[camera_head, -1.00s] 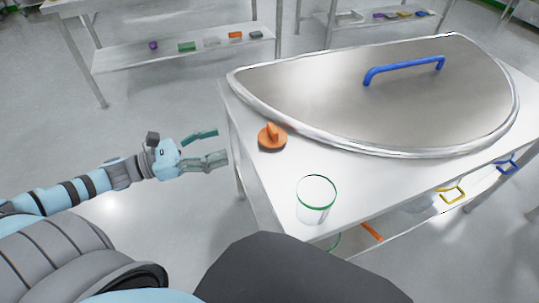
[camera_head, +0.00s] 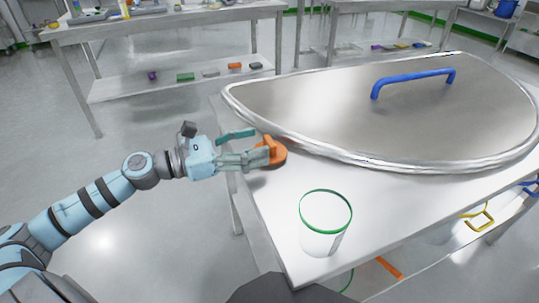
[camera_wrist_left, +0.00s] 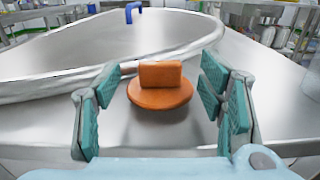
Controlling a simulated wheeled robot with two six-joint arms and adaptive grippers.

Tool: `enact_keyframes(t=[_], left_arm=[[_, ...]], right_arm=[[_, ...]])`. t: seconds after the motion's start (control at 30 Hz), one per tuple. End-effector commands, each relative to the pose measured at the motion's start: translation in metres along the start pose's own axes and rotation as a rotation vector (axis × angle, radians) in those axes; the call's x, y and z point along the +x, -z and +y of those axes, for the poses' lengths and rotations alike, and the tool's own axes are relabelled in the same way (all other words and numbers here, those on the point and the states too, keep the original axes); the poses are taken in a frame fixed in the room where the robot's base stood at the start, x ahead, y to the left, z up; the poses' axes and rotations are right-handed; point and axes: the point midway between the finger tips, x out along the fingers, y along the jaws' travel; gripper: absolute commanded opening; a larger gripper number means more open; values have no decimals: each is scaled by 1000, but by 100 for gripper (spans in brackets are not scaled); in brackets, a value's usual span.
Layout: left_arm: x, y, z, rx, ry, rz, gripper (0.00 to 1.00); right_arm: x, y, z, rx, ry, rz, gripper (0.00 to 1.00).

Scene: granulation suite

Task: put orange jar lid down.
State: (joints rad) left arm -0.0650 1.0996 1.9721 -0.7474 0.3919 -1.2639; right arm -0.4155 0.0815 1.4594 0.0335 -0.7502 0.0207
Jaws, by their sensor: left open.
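The orange jar lid (camera_head: 275,152) lies on the steel table near its left edge, with its upright grip tab on top. In the left wrist view the lid (camera_wrist_left: 160,93) sits between the two teal finger pads, apart from both. My left gripper (camera_head: 252,147) is open and reaches in from the left at the lid; it also shows in the left wrist view (camera_wrist_left: 162,105). In the head view its near finger overlaps the lid's left side. A clear jar with a green rim (camera_head: 326,222) stands open nearer the front of the table. My right gripper is not in view.
A large steel cover (camera_head: 330,115) with a blue handle (camera_head: 412,80) fills the back of the table (camera_head: 270,205), just behind the lid. Free table surface lies between lid and jar. A shelf below holds coloured items. Other benches stand behind.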

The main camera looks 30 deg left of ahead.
Motion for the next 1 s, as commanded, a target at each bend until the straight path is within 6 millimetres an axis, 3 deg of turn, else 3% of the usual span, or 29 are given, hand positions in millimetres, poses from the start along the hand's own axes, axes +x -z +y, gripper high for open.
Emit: enact_keyframes(t=[0.13, 0.4, 0.67, 1.0], left_arm=[[12, 1, 0, -1, -4, -8, 63], [40, 2, 0, -4, -5, -4, 63], [44, 5, 0, -4, -6, 3, 63], [44, 5, 0, -3, -6, 3, 17]], right_arm=[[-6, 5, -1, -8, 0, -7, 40], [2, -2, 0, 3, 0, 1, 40], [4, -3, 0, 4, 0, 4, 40], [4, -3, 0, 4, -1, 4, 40]])
